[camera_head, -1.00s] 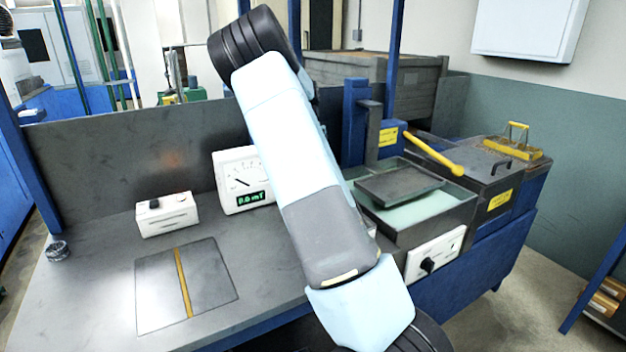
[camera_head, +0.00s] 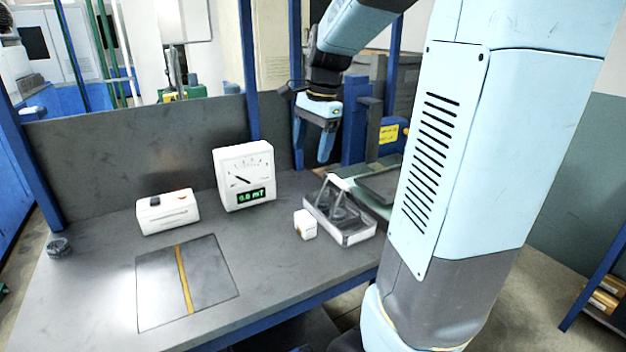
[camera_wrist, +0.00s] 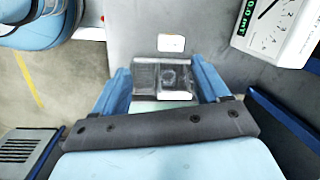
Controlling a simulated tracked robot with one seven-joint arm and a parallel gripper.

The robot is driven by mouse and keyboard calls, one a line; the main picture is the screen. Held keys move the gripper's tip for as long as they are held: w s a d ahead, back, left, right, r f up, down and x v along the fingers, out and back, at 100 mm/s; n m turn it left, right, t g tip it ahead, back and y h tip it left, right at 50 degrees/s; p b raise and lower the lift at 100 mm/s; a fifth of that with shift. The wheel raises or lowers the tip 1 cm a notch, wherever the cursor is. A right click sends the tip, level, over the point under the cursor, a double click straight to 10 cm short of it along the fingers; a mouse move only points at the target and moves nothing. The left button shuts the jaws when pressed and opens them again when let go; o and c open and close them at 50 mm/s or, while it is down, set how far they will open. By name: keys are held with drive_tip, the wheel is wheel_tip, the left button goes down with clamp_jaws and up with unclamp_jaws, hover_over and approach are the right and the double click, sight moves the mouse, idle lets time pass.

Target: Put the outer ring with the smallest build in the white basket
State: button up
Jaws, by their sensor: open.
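A small tray-like container with pale clear walls, a white front edge and a white handle (camera_head: 343,236) stands near the bench's front edge; it looks like the white basket. It also shows in the wrist view (camera_wrist: 178,95), between my fingers. A dark roundish shape (camera_wrist: 169,77) shows inside it; I cannot tell whether it is a ring. My gripper (camera_head: 312,163) is open and empty, pointing down above the back of the bench; its fingers also show in the wrist view (camera_wrist: 162,80). A small dark round item (camera_head: 58,247), perhaps rings, lies at the bench's left edge.
A small white box (camera_head: 305,225) stands just left of the basket. A white dial meter (camera_head: 244,176) and a white box with controls (camera_head: 167,212) stand further left. A flat plate with a yellow stripe (camera_head: 210,280) lies front left. My arm hides the right side.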

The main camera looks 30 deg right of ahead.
drive_tip(key=s+a+n+t, duration=0.2)
drive_tip(key=s+a+n, duration=0.2)
drive_tip(key=s+n, duration=0.3)
drive_tip(key=s+a+n+t+h, duration=0.1)
drive_tip(key=s+a+n+t, duration=0.1)
drive_tip(key=s+a+n, duration=0.2)
drive_tip(key=s+r+n, duration=0.1)
drive_tip(key=s+n, duration=0.2)
drive_tip(key=s, duration=0.3)
drive_tip(key=shift+s+a+t+h, duration=0.3)
drive_tip(key=shift+a, duration=0.1)
